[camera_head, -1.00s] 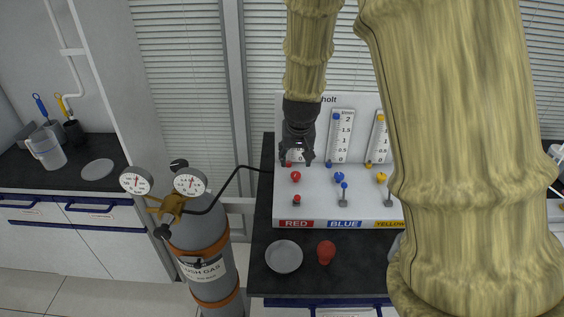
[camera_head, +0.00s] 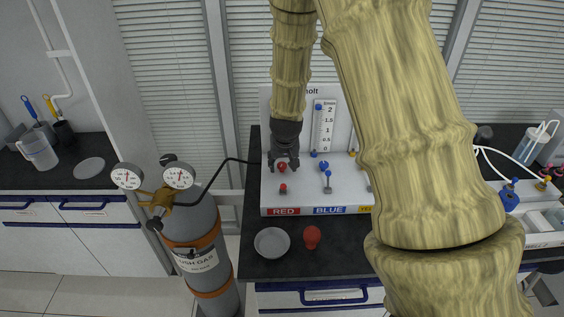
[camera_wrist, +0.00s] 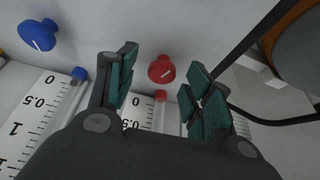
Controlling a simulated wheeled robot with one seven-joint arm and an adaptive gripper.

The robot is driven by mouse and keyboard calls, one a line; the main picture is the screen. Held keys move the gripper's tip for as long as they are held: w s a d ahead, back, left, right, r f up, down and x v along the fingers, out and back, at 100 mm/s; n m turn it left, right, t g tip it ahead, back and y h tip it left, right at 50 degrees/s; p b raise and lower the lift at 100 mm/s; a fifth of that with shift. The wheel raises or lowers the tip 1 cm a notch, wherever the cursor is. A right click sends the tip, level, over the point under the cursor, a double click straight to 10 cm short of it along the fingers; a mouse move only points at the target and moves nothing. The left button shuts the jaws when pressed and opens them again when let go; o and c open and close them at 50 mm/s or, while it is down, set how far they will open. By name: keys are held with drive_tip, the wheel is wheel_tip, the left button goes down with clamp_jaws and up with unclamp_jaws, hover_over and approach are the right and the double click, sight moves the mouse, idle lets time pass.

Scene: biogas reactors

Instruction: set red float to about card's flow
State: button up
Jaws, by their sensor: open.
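The red knob (camera_wrist: 161,69) sits on the white panel, between and just beyond my gripper's open fingers (camera_wrist: 158,90) in the wrist view. Its white pointer line slants. The red float (camera_wrist: 160,96) shows low in its tube near the 0 mark of the red scale (camera_wrist: 138,110). In the head view my gripper (camera_head: 283,163) is over the red column, close around the red knob (camera_head: 282,167); the arm hides the red scale there. I cannot tell whether the fingers touch the knob. No card with a flow value is readable.
The blue knob (camera_wrist: 38,35) and blue scale (camera_wrist: 25,115) stand beside the red ones. A red toggle (camera_head: 283,188) is below the red knob. A grey dish (camera_head: 272,242) and red bulb (camera_head: 312,237) lie on the bench in front. A gas cylinder (camera_head: 197,250) stands left.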

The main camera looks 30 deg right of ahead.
drive_tip(key=shift+s+r, duration=0.1)
drive_tip(key=shift+s, duration=0.15)
drive_tip(key=shift+w+f, duration=0.65)
drive_tip(key=shift+w, duration=0.1)
drive_tip(key=shift+s+r, duration=0.2)
drive_tip(key=shift+s, duration=0.1)
drive_tip(key=shift+c, duration=1.1)
drive_tip(key=shift+s+r, duration=0.1)
drive_tip(key=c, duration=0.8)
drive_tip(key=shift+a+r+m+h+p, duration=0.1)
drive_tip(key=shift+m+h+p, duration=0.2)
drive_tip(key=shift+m+p, duration=0.55)
drive_tip(key=shift+c, duration=0.2)
drive_tip(key=shift+m+g+h+p, duration=0.35)
drive_tip(key=shift+m+p, duration=0.3)
drive_tip(key=shift+m, duration=0.3)
drive_tip(key=shift+f, duration=0.2)
